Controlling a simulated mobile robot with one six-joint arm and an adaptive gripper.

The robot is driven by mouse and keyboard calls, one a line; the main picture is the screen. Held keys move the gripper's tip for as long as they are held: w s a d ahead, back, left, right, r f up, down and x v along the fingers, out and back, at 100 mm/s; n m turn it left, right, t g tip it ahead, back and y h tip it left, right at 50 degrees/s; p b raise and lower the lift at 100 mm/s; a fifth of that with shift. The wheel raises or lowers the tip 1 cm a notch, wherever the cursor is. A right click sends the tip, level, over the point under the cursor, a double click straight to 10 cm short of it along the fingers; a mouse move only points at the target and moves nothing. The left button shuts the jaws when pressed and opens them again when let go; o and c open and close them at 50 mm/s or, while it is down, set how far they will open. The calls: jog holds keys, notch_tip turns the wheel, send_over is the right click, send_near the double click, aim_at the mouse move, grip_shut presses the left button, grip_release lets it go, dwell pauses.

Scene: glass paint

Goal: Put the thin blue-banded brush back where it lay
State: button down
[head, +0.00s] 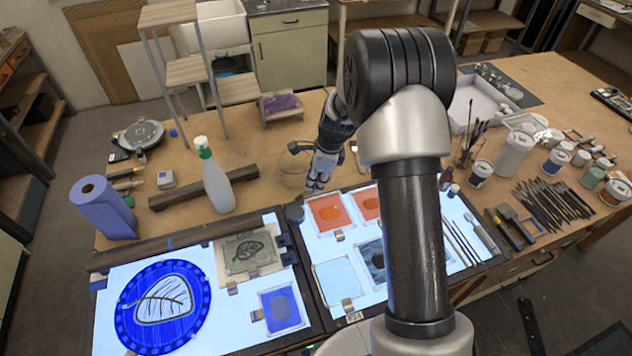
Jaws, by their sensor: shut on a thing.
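Several thin brushes (462,242) lie side by side on the lit panel, to the right of my arm. Their bands are too small to tell by colour. My arm hides the middle of the right light panel (320,255).
The left light panel (232,337) bears a round blue glass piece with a leaf. A spray bottle (217,182) and a blue paper roll (103,207) stand at left. A brush jar (468,146), paint pots and a fan of brushes (553,200) crowd the right.

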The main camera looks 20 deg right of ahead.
jog(key=w+a+p+v, duration=0.1)
jog(key=p+v, duration=0.6)
jog(key=v, duration=0.2)
jog(key=shift+w+a+r+p, duration=0.2)
jog(key=shift+a+r+p, duration=0.15)
jog(key=shift+r, duration=0.25)
